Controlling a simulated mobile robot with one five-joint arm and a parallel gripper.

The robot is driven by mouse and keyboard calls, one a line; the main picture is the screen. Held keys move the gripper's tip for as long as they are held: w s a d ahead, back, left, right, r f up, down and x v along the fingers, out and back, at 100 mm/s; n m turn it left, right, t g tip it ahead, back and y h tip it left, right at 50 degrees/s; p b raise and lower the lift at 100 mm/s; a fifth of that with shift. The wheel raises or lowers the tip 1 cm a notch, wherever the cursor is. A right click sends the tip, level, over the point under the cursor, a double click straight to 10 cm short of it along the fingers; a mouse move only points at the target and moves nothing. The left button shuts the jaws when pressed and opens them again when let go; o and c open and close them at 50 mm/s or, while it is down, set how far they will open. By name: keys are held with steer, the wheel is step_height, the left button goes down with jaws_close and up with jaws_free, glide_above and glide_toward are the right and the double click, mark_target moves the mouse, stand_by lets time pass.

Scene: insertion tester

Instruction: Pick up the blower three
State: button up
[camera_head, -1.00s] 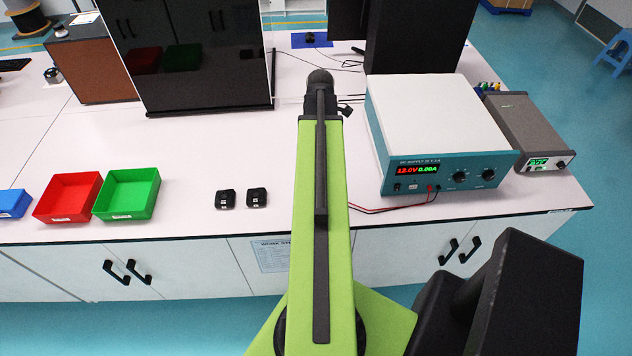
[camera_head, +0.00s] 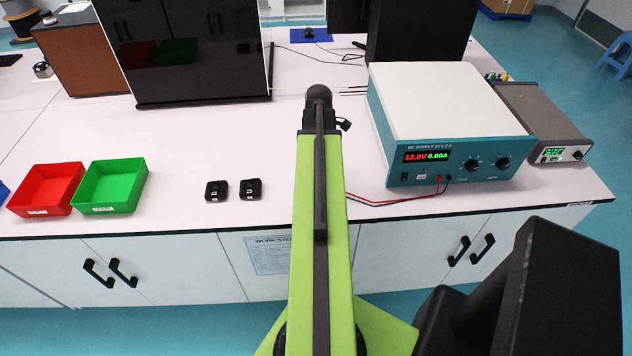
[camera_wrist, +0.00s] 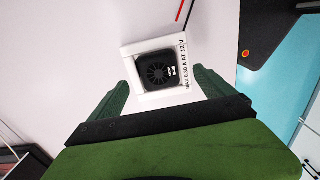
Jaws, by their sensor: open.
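A black blower (camera_wrist: 159,72) with a round fan grille sits in a white square fixture (camera_wrist: 143,46) in the wrist view. The fixture has a label reading about 0.30 A at 12 V. My gripper (camera_wrist: 162,80) is open, its green fingers on either side of the fixture's near part, with nothing held. I cannot tell whether they touch it. In the head view my green arm covers this spot. Two more black blowers, a left one (camera_head: 216,191) and a right one (camera_head: 251,189), lie on the white table. I cannot read which is number three.
A green bin (camera_head: 110,187) and a red bin (camera_head: 46,189) stand at the left. A power supply (camera_head: 450,130) showing 12.0 V and 0.00 A stands right of my arm, with red and black leads (camera_head: 385,202). A dark monitor (camera_head: 200,50) stands behind. Open table lies left of my arm.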

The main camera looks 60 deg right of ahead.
steer(key=f+b, duration=0.4)
steer(key=f, duration=0.1)
steer(key=shift+w+f+b, duration=0.2)
steer(key=shift+w+b, duration=0.05)
steer(key=shift+b, duration=0.15)
steer(key=shift+r, duration=0.2)
steer(key=shift+c, duration=0.3)
